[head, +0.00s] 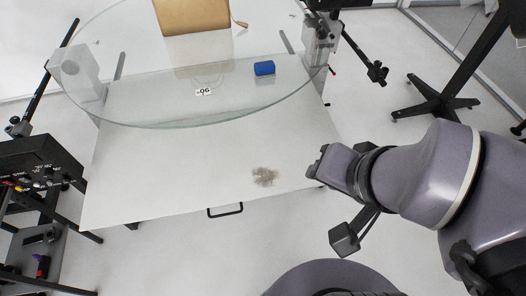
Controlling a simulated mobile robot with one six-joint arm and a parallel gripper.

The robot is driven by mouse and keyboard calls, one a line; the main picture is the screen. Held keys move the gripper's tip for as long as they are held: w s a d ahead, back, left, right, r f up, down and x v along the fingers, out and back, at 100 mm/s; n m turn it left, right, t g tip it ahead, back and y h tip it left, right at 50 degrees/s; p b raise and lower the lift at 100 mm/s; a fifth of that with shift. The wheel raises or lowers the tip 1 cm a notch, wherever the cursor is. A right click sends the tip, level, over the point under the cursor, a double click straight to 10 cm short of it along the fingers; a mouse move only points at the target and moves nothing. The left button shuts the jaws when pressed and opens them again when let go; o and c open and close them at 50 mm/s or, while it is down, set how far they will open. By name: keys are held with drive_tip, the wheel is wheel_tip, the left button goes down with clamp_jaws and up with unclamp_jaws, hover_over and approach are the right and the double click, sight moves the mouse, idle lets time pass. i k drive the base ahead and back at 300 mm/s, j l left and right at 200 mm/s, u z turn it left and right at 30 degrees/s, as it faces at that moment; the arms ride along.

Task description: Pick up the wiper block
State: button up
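The blue block (264,68), which looks like the wiper block, lies on the round glass turntable (150,117), right of its middle and near its front part. My gripper (312,168) is at the right edge of the white table, well below and to the right of the block in the picture, apart from it. Its fingers are small and seen from the side, so I cannot tell whether they are open or shut. I see nothing held in it.
A brown box (192,15) stands on the glass behind the block, with a small brown object (240,24) beside it. A small "90" label (203,92) sits left of the block. A grey dirt patch (264,177) marks the white table (150,180). Grey posts (75,72) flank the glass.

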sight(265, 69)
drive_tip(key=j+z, duration=0.35)
drive_tip(key=j, duration=0.3)
drive_tip(key=j+z, duration=0.35)
drive_tip(key=j, duration=0.3)
drive_tip(key=i, duration=0.5)
